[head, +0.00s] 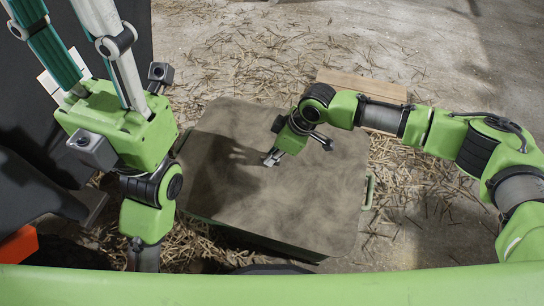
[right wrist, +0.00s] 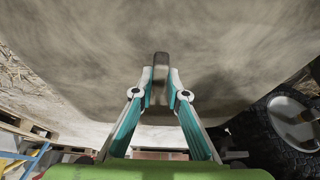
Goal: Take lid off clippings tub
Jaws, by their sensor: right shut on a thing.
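The clippings tub (head: 262,240) stands on the floor in front of me, dark green, with a side handle (head: 369,192) on its right. Its broad grey-brown lid (head: 300,215) covers the top; I cannot tell whether any gap lies beneath. My right gripper (head: 271,158) is over the middle of the lid. In the right wrist view its fingers (right wrist: 161,85) are shut on a dark upright grip (right wrist: 161,64) against the lid surface (right wrist: 235,50). My left gripper (head: 70,35) is raised at the upper left, away from the tub, its fingers wide apart and tips out of frame.
Straw clippings (head: 275,65) litter the concrete floor around the tub. A wooden board (head: 360,84) lies behind it at the right. The right wrist view shows a dark tyre wheel (right wrist: 292,122) at the right and timber pieces (right wrist: 25,125) at the left.

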